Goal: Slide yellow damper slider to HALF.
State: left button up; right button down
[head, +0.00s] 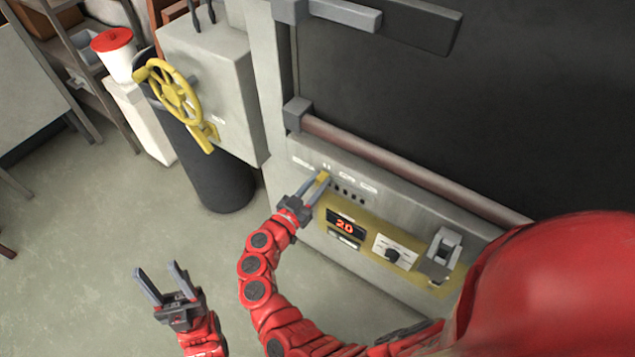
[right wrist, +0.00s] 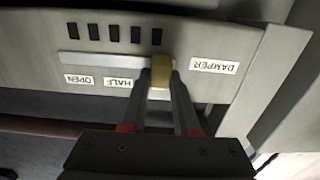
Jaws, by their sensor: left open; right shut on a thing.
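The yellow damper slider (head: 323,177) sits in a slot on the grey oven panel. In the right wrist view the slider (right wrist: 160,72) is at one end of the pale slot (right wrist: 100,60), between the upside-down HALF label (right wrist: 119,82) and DAMPER label (right wrist: 215,66). It stands just to the right of HALF, with the OPEN label (right wrist: 78,80) further left. My right gripper (head: 317,186) is shut on the slider, one finger on each side. My left gripper (head: 157,272) is open and empty above the floor, away from the panel.
Below the slider are a red "2.0" display (head: 345,226), a black dial (head: 393,254) and a grey switch (head: 441,252). A brown bar (head: 400,170) runs above the panel. The floor around my left gripper is clear.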

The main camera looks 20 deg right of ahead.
dwell(0.8)
jog(key=s+d+p, duration=0.1)
jog(key=s+d, duration=0.1)
jog(key=s+d+p, duration=0.1)
jog(key=s+p, duration=0.1)
jog(key=shift+s+d, duration=0.35)
jog(key=shift+s, duration=0.05)
jog(key=c, duration=0.6)
grip_release()
jog(key=shift+c, duration=0.2)
jog(key=shift+a, duration=0.15)
